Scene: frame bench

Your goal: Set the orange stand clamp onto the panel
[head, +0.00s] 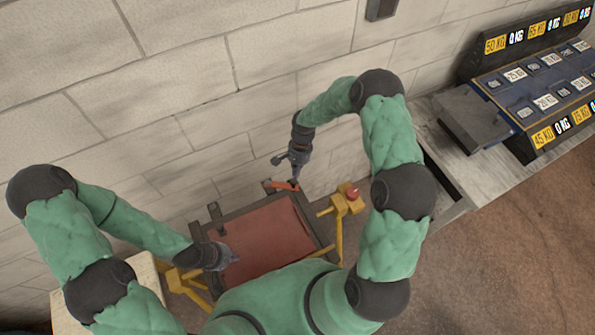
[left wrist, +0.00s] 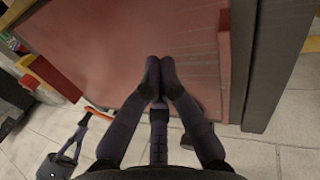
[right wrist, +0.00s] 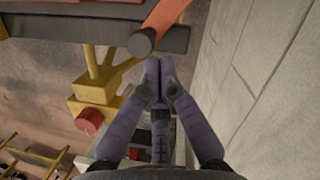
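The orange stand clamp (head: 284,186) is at the far edge of the red-brown panel (head: 262,240). In the right wrist view the orange bar (right wrist: 168,14) lies across a dark rail and shows a dark round end. My right gripper (head: 295,183) is shut, its fingertips together close to that round end; I cannot tell whether they touch it. My left gripper (head: 234,258) is shut and empty over the left part of the panel. The left wrist view shows the panel (left wrist: 120,35) beyond its fingertips, with the clamp (left wrist: 97,113) small beyond the panel's edge.
A dark frame (head: 318,232) borders the panel. Yellow stands (head: 340,222) support it on both sides, the right one with a red knob (head: 352,191). A block wall (head: 150,110) rises close behind. A bench with a labelled weight rack (head: 535,85) stands at the right.

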